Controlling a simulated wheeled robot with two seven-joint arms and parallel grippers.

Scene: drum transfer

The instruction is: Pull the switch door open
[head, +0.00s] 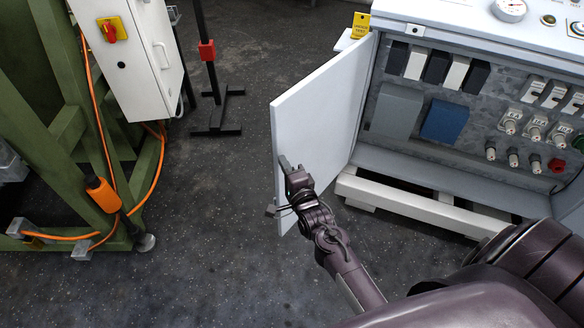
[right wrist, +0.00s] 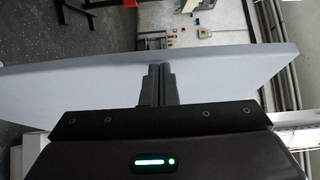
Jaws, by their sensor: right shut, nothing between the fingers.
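The switch door (head: 322,120) is a flat pale panel on the left side of the open cabinet (head: 440,165). It stands swung well out, and the cabinet's inside shows. My right gripper (head: 285,163) is at the door's free edge, in front of its inner face, with its fingers shut and empty. In the right wrist view, the shut fingers (right wrist: 157,82) overlap the pale door panel (right wrist: 80,92); whether they touch it I cannot tell. A small grey piece (head: 271,210) shows at the door's lower free edge. My left gripper is not in view.
Switches and blue and grey blocks (head: 443,121) fill the cabinet. A green steel frame (head: 60,120) with a white box (head: 130,55) and orange cable stands at the left. A black stand (head: 212,105) is behind. The dark floor between frame and door is clear.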

